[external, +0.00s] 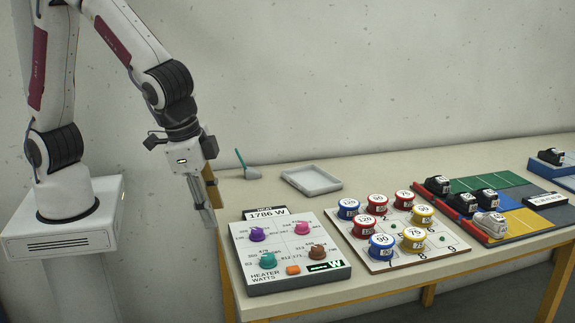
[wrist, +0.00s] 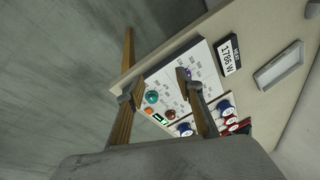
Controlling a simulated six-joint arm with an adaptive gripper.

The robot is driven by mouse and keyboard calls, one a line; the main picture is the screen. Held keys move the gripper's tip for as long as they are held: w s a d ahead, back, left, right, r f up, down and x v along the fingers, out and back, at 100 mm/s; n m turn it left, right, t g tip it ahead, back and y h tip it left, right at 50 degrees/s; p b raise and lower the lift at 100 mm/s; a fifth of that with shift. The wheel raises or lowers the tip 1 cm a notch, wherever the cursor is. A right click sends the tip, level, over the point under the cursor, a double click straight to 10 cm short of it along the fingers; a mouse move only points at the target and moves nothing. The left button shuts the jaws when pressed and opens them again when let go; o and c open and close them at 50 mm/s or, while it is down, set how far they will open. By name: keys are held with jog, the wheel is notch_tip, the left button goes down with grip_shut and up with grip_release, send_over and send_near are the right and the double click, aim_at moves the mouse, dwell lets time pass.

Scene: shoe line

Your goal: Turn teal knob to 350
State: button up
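The teal knob (external: 268,255) sits at the front left of the white heater panel (external: 244,243), with small printed numbers around it. In the wrist view the teal knob (wrist: 152,97) shows between my fingers, some distance beyond them. Its pointer setting is too small to read. The panel's display (external: 267,213) reads 1786 W. My gripper (external: 208,212) hangs in the air left of the panel, apart from it. In the wrist view my gripper (wrist: 158,88) has its two fingers spread wide with nothing between them.
Purple (external: 257,234), pink (external: 302,228) and brown (external: 317,252) knobs and an orange button (external: 293,270) share the panel. A board of numbered round tins (external: 382,247) stands right of it. A grey tray (external: 312,180) lies behind. Black shoes (external: 463,203) are farther right.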

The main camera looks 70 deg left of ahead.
aim_at(267, 256)
jog(key=w+d+n+t+h, duration=0.1)
jog(key=w+d+n+t, duration=0.1)
jog(key=w+d+n, duration=0.2)
jog(key=w+d, duration=0.2)
jog(key=shift+d+f, duration=0.15)
jog(key=shift+d, duration=0.15)
jog(key=shift+f, duration=0.15)
jog(key=shift+x, duration=3.75)
grip_shut()
